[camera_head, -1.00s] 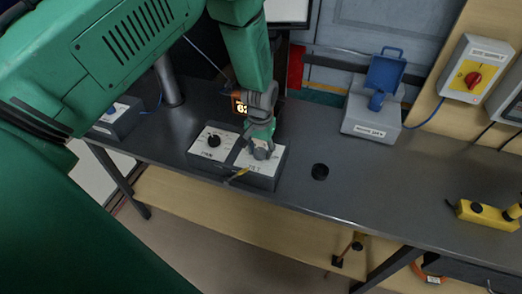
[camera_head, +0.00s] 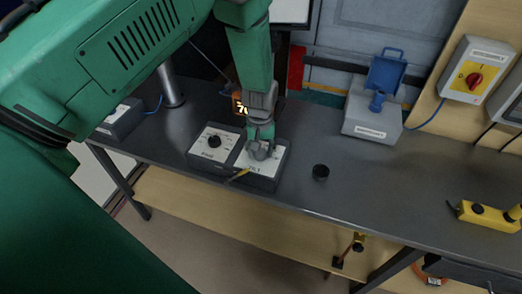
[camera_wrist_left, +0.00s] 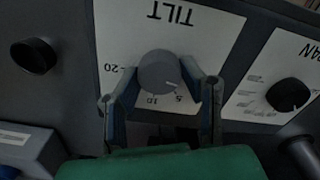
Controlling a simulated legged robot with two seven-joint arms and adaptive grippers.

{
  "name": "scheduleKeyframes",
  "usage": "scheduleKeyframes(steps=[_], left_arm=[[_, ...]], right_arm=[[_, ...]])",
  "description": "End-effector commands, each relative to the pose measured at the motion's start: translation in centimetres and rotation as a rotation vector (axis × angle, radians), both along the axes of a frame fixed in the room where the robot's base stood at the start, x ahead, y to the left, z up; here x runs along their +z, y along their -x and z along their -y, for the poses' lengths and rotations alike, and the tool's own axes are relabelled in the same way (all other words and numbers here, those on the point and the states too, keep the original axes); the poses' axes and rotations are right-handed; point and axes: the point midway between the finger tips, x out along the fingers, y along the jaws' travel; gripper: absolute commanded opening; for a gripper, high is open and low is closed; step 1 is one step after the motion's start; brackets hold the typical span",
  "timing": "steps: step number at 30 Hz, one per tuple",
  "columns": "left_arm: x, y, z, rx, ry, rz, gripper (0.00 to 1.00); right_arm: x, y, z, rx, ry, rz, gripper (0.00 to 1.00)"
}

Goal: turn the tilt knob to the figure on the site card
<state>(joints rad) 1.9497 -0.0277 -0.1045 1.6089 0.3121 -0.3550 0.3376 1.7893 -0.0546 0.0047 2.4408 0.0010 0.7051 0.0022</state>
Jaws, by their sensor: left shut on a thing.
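The grey tilt knob (camera_wrist_left: 158,72) stands on a white plate marked TILT (camera_wrist_left: 205,35), which appears upside down in the left wrist view. Figures 20, 10 and 5 are printed around it. The white line on the knob points to the lower right, near the 5. My left gripper (camera_wrist_left: 162,90) is shut on the knob, one finger on each side. In the head view my left gripper (camera_head: 261,150) comes down onto the right-hand control box (camera_head: 264,182) and covers most of the knob. I cannot make out a site card. My right gripper is not in view.
The black pan knob (camera_head: 214,141) sits on the box at the left. A grey case (camera_head: 371,125) and yellow pendant (camera_head: 485,213) stand further right.

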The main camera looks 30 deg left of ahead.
Motion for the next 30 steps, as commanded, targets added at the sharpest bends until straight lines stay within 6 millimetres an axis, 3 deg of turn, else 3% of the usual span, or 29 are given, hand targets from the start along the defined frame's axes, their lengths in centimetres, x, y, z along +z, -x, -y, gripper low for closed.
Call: scheduleKeyframes(steps=[7, 8, 9, 20, 23, 30], left_arm=[[0.0, 0.0, 0.1, 0.001, 0.001, -0.001, 0.07], [0.0, 0.0, 0.1, 0.001, 0.001, -0.001, 0.46], [0.0, 0.0, 0.1, 0.000, 0.001, -0.001, 0.56], [0.3, 0.0, 0.0, -0.001, 0.001, 0.001, 0.56], [1.4, -0.1, 0.0, 0.000, 0.000, 0.001, 0.56], [6.4, -0.1, 0.0, 0.000, 0.000, 0.003, 0.56]], right_arm=[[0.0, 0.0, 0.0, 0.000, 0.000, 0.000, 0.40], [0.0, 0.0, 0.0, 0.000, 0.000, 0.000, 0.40], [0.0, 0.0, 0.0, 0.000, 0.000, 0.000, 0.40], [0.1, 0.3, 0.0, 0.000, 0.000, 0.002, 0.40], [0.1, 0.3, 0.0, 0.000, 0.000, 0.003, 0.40], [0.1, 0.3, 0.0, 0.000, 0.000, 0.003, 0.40]])
